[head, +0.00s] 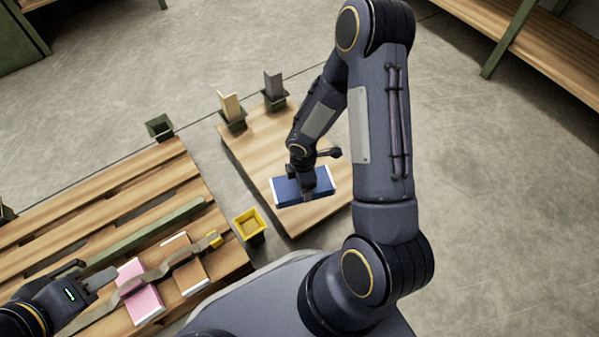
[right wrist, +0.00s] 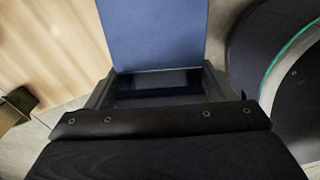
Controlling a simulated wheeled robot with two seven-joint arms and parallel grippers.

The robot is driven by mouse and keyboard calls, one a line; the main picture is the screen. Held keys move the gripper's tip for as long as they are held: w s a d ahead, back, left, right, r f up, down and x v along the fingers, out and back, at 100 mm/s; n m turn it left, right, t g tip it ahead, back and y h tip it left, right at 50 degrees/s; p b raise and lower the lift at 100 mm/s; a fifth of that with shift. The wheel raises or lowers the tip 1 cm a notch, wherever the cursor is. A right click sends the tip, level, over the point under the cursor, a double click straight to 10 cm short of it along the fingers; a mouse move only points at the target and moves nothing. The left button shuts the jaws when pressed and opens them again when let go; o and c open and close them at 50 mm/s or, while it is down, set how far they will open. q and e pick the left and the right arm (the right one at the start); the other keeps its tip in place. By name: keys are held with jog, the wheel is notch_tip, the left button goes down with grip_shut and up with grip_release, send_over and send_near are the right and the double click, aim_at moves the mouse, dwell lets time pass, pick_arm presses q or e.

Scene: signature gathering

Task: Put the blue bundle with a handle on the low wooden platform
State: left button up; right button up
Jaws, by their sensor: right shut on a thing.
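The blue bundle (head: 284,193) has white ends and is over the near part of the low wooden platform (head: 262,151). I cannot tell whether it touches the boards. My right gripper (head: 309,193) is shut on it from above and hides its handle. My left gripper (head: 98,272) is open and empty above the slatted pallet at the lower left, near a pink bundle.
The slatted pallet (head: 95,190) holds a pink bundle (head: 140,292) and a brown bundle (head: 185,265) with a strap across them. A yellow bin (head: 250,224) stands between pallet and platform. Green holders with a cream block (head: 231,106) and grey block (head: 273,84) stand at the platform's far side.

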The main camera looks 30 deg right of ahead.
jog(key=s+f+n, duration=0.4)
jog(key=w+d+f+b, duration=0.1)
jog(key=w+d+f, duration=0.1)
jog(key=d+f, duration=0.1)
jog(key=w+d+f, duration=0.2)
jog(key=d+f, duration=0.1)
jog(key=d, duration=0.1)
jog(key=w+d+f+b, duration=0.1)
jog(key=w+d+f, duration=0.1)
jog(key=d+f, duration=0.1)
jog(key=shift+w+d+f+b, duration=0.2)
jog(key=shift+w+b, duration=0.1)
jog(key=shift+b, duration=0.05)
jog(key=shift+w+d+f, duration=0.1)
jog(key=shift+d+f, duration=0.05)
jog(key=shift+f, duration=0.05)
jog(key=f+b, duration=0.2)
jog(key=f, duration=0.1)
jog(key=shift+w+d+f, duration=0.1)
jog(key=shift+d+f, duration=0.1)
jog(key=shift+f, duration=0.05)
pick_arm(q)
notch_tip(320, 180, down, 5)
jog(key=shift+f, duration=0.1)
pick_arm(e)
jog(key=o, duration=1.2)
